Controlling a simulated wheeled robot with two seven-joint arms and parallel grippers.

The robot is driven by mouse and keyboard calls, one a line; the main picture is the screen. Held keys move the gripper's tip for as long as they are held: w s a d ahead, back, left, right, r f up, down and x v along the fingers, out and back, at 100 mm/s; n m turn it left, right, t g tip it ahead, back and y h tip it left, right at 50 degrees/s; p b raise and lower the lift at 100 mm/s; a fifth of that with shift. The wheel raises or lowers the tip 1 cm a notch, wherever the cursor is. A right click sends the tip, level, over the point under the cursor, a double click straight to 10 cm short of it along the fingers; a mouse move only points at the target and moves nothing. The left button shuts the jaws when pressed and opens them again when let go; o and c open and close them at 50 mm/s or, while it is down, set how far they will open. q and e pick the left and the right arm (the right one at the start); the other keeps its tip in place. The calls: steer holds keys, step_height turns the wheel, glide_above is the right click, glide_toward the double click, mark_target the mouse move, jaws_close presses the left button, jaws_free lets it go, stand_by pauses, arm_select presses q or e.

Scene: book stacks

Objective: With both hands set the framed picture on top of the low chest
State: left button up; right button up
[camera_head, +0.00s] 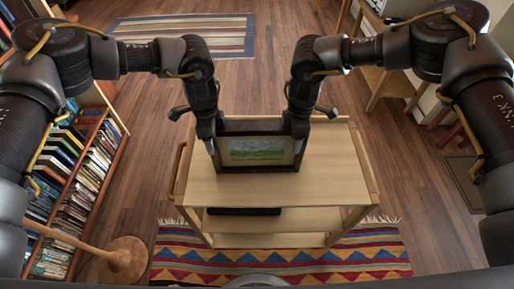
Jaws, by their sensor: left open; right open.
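The framed picture (257,151), a dark frame around a green landscape, stands upright on the top of a light wooden cart-like unit (330,185) with open shelves below. No other low chest can be made out. My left gripper (211,147) is at the frame's left side and my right gripper (299,145) is at its right side. Both are open, with their tips close to the frame's side edges. Whether they touch the frame cannot be told. The back of the frame is hidden.
A bookshelf (75,180) full of books stands at the left, with a round wooden stand base (124,260) near it. A patterned rug (370,262) lies under the unit, and a striped rug (185,35) lies at the back. A wooden chair (392,85) stands at the back right.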

arm_select(q)
steer(key=shift+s, duration=0.1)
arm_select(e)
steer(key=shift+s, duration=0.1)
arm_select(q)
steer(key=shift+c, duration=0.7)
arm_select(e)
steer(key=shift+r, duration=0.1)
steer(key=shift+c, duration=0.7)
arm_select(q)
steer(key=c, duration=1.3)
arm_select(e)
steer(key=c, duration=1.3)
arm_select(q)
steer(key=shift+r, duration=0.15)
